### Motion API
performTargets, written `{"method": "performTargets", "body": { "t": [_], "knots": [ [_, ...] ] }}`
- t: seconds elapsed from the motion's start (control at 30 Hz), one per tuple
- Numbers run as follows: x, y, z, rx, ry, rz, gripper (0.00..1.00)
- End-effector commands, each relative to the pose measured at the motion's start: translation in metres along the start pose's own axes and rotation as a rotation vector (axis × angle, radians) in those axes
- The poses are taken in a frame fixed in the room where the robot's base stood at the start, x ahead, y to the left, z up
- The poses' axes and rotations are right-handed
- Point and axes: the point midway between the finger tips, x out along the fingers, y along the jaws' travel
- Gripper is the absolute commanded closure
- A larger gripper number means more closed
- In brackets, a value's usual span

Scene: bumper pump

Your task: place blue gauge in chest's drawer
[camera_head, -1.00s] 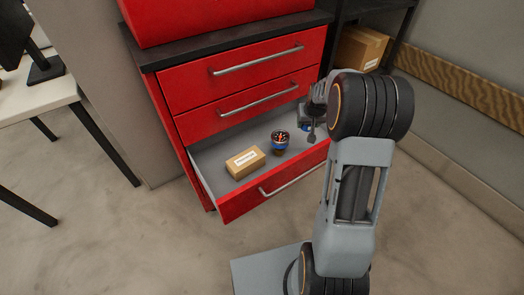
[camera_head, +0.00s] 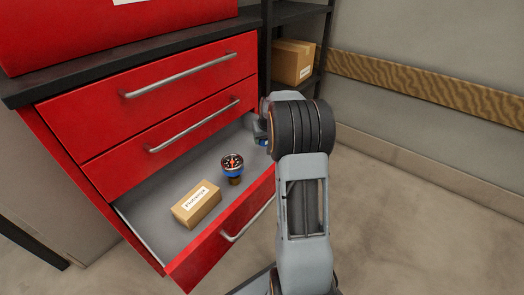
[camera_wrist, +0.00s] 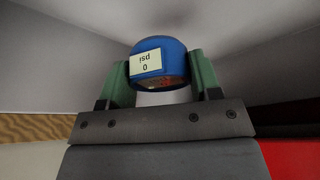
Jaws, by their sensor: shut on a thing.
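A blue gauge (camera_wrist: 160,48) with a white "psi 0" label is between the green fingers of my gripper (camera_wrist: 162,76) in the wrist view, and my gripper is shut on it. In the head view only a bit of blue (camera_head: 263,143) shows beside my wrist, which hides the rest. The red chest's bottom drawer (camera_head: 200,262) is pulled open. My gripper is at the drawer's back right; its height above the drawer floor I cannot tell.
A small labelled cardboard box (camera_head: 197,204) lies in the drawer, left of the second gauge. The two upper drawers (camera_head: 150,92) are shut. A shelf at the back holds a larger cardboard box (camera_head: 293,62). Open floor (camera_head: 420,210) lies to the right.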

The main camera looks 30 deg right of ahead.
Motion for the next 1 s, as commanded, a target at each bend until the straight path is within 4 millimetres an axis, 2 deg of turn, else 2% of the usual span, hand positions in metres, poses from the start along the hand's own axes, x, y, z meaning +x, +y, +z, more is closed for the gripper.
{"method": "performTargets", "body": {
  "t": [0.33,0.77,0.8,1.0],
  "knots": [
    [0.042,0.002,0.018,0.004,0.001,0.001,0.74],
    [0.046,0.002,0.019,0.003,0.001,0.001,0.74],
    [0.046,0.002,0.019,0.003,0.001,0.001,0.40],
    [0.046,0.002,0.019,0.003,0.000,0.001,0.21]
  ]
}}
